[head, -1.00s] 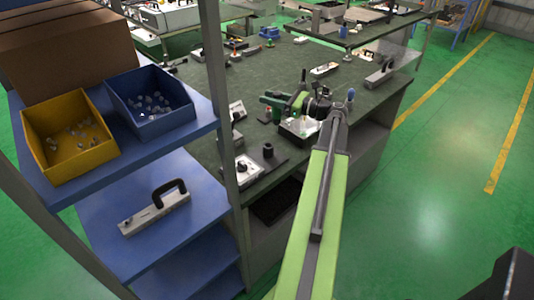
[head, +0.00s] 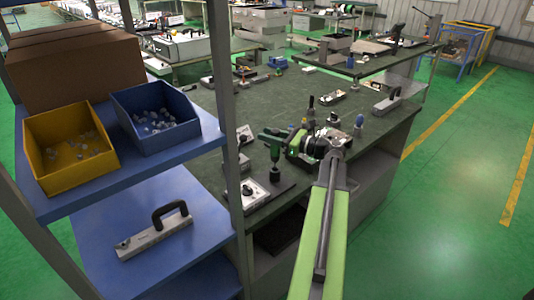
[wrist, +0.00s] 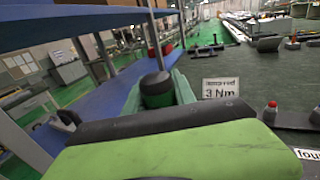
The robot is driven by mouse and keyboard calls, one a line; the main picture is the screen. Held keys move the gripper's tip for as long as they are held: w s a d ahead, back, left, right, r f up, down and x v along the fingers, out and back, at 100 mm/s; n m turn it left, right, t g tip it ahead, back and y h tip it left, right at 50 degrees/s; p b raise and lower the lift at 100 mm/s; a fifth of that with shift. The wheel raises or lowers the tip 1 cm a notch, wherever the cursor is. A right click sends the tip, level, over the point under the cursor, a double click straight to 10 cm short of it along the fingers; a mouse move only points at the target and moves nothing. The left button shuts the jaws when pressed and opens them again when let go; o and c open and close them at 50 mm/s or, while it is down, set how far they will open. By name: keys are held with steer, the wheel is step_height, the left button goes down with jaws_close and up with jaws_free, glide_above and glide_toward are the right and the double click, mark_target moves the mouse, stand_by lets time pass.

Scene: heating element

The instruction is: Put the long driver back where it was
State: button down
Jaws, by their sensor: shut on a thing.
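The long driver (head: 271,138) is dark green with a black lower end. In the head view it is upright at the near-left part of the green bench (head: 205,98), with its lower end just over or in a black holder (head: 275,174); I cannot tell which. My gripper (head: 299,143) is shut on the driver from the right side, its fingertips partly hidden.
A white box with a black knob (head: 244,191) stands left of the holder. A "3 Nm" card (wrist: 221,88) and a red-capped item (wrist: 272,112) show in the wrist view. A shelf post (head: 226,120), blue bin (head: 155,118) and yellow bin (head: 68,150) stand to the left.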

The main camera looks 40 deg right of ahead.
step_height(320, 180, down, 4)
steer(key=b, duration=0.4)
steer(key=shift+f, duration=0.1)
steer(key=c, duration=1)
jaws_free()
steer(key=v, duration=1.2)
